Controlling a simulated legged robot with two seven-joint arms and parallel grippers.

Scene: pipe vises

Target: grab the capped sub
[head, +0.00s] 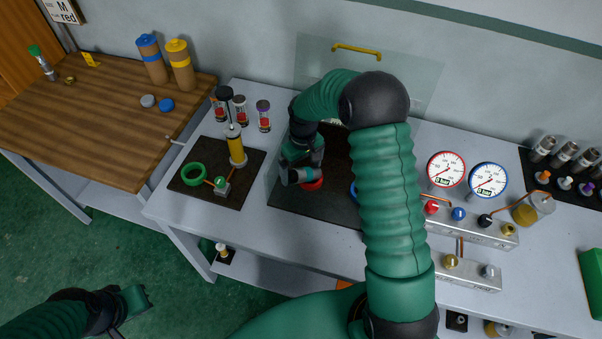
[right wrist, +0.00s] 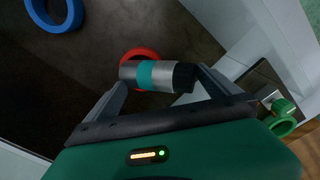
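The capped sub (right wrist: 157,75) is a silver cylinder with a teal band and a black cap at its right end in the right wrist view. It spans the space between the fingertips of my right gripper (right wrist: 160,79), with a finger close to each end; firm contact is not clear. A red ring (right wrist: 138,57) is behind it on the dark mat. In the head view my right gripper (head: 296,171) is low over that mat, beside the red ring (head: 312,184), and mostly hides the sub. My left gripper (head: 128,305) is at the lower left, over the floor, away from the bench.
A blue ring (right wrist: 55,12) lies on the same mat. A left mat (head: 190,188) holds a green ring (head: 193,174) and a yellow cylinder (head: 236,148). Several small bottles (head: 263,117) stand behind. Two gauges (head: 446,169) and manifolds (head: 472,230) are right of my arm.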

